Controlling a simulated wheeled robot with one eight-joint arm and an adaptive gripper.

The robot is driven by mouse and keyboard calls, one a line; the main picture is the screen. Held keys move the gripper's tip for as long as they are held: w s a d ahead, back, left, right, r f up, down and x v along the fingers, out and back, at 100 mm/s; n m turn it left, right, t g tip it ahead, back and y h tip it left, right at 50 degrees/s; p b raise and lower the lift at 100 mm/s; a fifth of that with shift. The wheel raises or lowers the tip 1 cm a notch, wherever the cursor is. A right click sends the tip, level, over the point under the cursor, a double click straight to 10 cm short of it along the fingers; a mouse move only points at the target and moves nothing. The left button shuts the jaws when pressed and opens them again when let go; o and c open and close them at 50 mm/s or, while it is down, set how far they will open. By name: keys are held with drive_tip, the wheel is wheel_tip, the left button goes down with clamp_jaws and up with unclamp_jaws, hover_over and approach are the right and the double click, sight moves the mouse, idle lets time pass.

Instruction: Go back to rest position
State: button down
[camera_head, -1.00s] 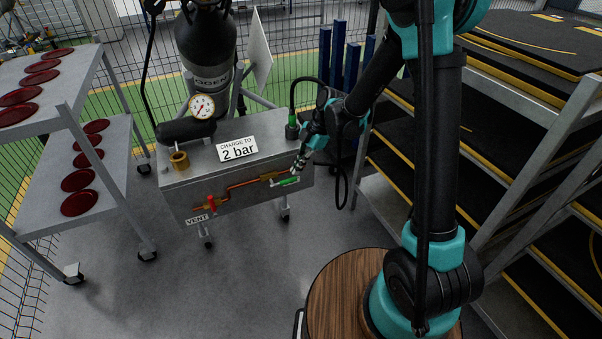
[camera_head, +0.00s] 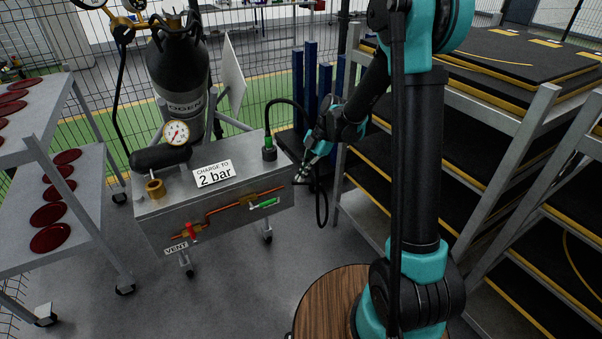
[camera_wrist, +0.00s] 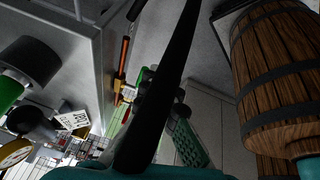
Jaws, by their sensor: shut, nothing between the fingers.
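My gripper (camera_head: 302,172) is shut and empty in the head view. It is just right of the grey charging cart (camera_head: 215,219), near the cart's right end and apart from the green-handled valve (camera_head: 264,204). My arm reaches to it from the right side of the picture. In the wrist view a black hose-like shape crosses the middle and hides much of the gripper, and the cart's grey side (camera_wrist: 84,66) stands at the left.
A nitrogen cylinder (camera_head: 181,80) stands behind the cart, with a pressure gauge (camera_head: 176,133) in front. Racks with black mats (camera_head: 480,92) are at the right. A trolley with red discs (camera_head: 88,225) is at the left. Floor between is clear.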

drive_tip(key=s+d+r+m+t+h, duration=0.1)
drive_tip(key=s+d+m+t+h, duration=0.3)
drive_tip(key=s+d+m, duration=1.5)
drive_tip(key=d+m+t, duration=0.2)
drive_tip(key=m, duration=0.5)
drive_tip(key=shift+d+r+h, duration=0.25)
drive_tip(key=shift+r+h, duration=0.15)
